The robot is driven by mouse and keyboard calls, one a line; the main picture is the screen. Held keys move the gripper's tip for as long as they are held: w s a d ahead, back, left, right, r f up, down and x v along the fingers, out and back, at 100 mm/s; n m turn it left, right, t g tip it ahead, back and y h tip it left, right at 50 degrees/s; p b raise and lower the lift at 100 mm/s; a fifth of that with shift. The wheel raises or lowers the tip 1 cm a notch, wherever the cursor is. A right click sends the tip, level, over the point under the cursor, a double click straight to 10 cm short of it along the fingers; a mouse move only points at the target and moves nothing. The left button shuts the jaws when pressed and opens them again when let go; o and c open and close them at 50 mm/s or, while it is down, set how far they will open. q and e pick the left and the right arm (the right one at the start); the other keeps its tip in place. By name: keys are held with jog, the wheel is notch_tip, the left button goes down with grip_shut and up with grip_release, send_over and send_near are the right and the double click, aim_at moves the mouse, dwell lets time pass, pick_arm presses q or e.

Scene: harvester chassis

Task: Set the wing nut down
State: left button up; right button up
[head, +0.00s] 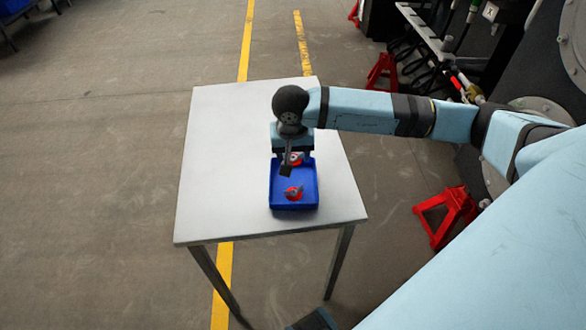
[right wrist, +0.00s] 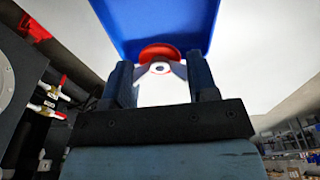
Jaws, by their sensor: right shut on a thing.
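My right gripper (head: 292,156) is over the far end of the blue tray (head: 273,190) on the table. It is shut on a wing nut (head: 296,160) with a red base and grey wings. In the right wrist view, this wing nut (right wrist: 160,68) sits between the two dark fingers, its red part toward the tray (right wrist: 150,22). I cannot tell whether it touches the tray floor. A second red and grey wing nut (head: 293,193) lies in the near part of the tray. My left gripper is not in view.
The pale table (head: 215,160) is otherwise bare, with free room left of the tray. Red stands (head: 450,215) and dark machinery stand to the right. Yellow lines (head: 245,40) mark the floor.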

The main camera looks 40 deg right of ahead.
aim_at(293, 174)
jog(key=shift+f, duration=2.85)
jog(key=shift+f+b, duration=0.15)
jog(key=shift+b, duration=0.25)
jog(key=o, duration=1.1)
jog(key=r, duration=0.4)
jog(key=r+p, duration=0.1)
jog(key=r, duration=0.3)
jog(key=s+a+r, duration=0.1)
jog(key=r, duration=0.3)
jog(key=shift+r, duration=0.15)
